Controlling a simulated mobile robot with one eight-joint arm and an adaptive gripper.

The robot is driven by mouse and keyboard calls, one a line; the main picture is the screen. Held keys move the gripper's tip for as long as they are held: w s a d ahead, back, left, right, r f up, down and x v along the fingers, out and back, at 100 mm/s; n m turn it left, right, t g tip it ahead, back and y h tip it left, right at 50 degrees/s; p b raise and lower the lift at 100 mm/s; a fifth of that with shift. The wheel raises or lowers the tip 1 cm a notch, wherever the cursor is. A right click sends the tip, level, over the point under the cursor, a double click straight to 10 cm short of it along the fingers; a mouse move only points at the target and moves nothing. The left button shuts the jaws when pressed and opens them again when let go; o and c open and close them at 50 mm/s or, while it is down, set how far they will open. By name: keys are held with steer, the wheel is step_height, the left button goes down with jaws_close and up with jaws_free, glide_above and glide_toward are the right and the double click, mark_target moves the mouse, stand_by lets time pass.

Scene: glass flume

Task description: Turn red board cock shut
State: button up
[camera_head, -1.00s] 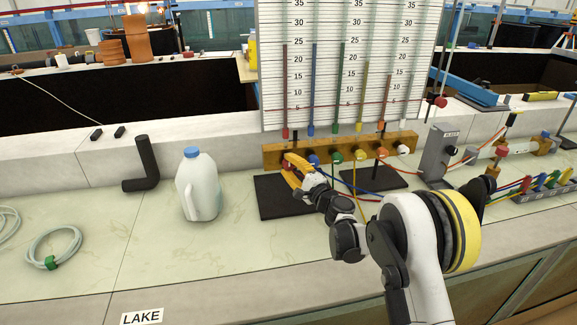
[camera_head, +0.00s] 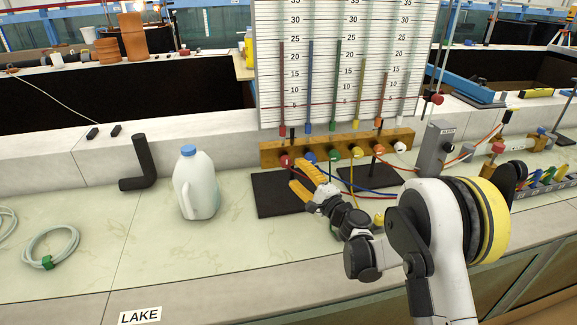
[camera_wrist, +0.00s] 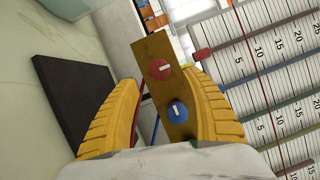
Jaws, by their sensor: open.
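The wooden cock board (camera_head: 407,137) runs along the foot of the scale panel. Its red cock (camera_head: 285,161) is at the left end. In the wrist view the red cock (camera_wrist: 159,69) shows a white mark lying across the board, while the mark on the blue cock (camera_wrist: 177,111) runs more along it. The blue cock also shows in the head view (camera_head: 310,156). My gripper (camera_head: 301,180) is open and empty, in front of and just below the red cock, apart from it. In the wrist view the board lies between its yellow fingers (camera_wrist: 160,80).
Green (camera_head: 334,155), yellow (camera_head: 356,152) and orange cocks (camera_head: 378,150) follow to the right, with coloured tubes hanging below. A black mat (camera_head: 275,205) lies under my gripper. A white jug (camera_head: 197,187) and black elbow pipe (camera_head: 144,165) stand left.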

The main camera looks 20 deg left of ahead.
steer(key=v, duration=0.5)
